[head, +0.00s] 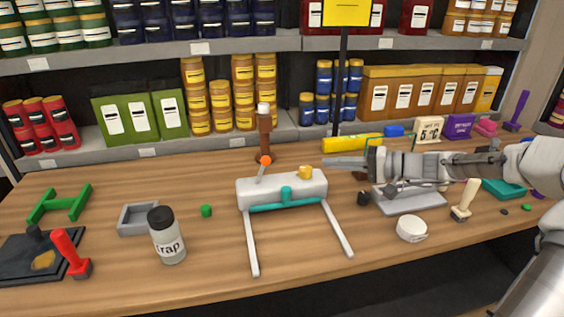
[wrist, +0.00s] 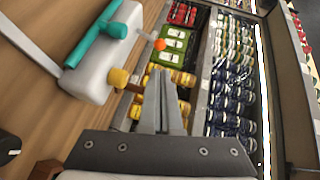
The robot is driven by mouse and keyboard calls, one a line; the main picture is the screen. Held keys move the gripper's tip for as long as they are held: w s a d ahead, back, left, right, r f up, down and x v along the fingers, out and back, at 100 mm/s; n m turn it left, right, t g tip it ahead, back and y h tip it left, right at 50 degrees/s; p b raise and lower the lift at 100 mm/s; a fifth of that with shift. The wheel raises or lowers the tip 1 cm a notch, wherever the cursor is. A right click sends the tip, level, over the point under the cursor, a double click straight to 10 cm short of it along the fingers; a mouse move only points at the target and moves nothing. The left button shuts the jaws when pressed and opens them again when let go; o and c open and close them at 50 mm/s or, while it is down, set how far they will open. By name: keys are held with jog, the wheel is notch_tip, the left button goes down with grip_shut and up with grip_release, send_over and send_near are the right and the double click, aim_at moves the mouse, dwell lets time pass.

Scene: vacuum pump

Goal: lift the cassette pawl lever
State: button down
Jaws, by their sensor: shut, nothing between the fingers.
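A white block-shaped device (head: 258,191) with two long pale legs and a teal T-shaped bar (head: 286,205) stands mid-table. A thin grey lever with an orange ball tip (head: 265,160) rises tilted from its left top; this looks like the pawl lever. A yellow knob (head: 305,172) sits on its right end. My gripper (head: 327,162) is shut and empty, just right of and above the knob, apart from the lever. In the wrist view the gripper (wrist: 164,76) points past the knob (wrist: 118,78), with the orange ball (wrist: 159,44) beyond the fingertips.
A brown post (head: 265,135) with a white top stands behind the device. A white round lid (head: 411,229) lies on the right. Shelves of goods line the back.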

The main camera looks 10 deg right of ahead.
aim_at(270, 161)
jog(key=shift+a, duration=0.1)
jog(key=x, duration=1.4)
jog(key=shift+b, duration=0.4)
jog(key=shift+r, duration=0.1)
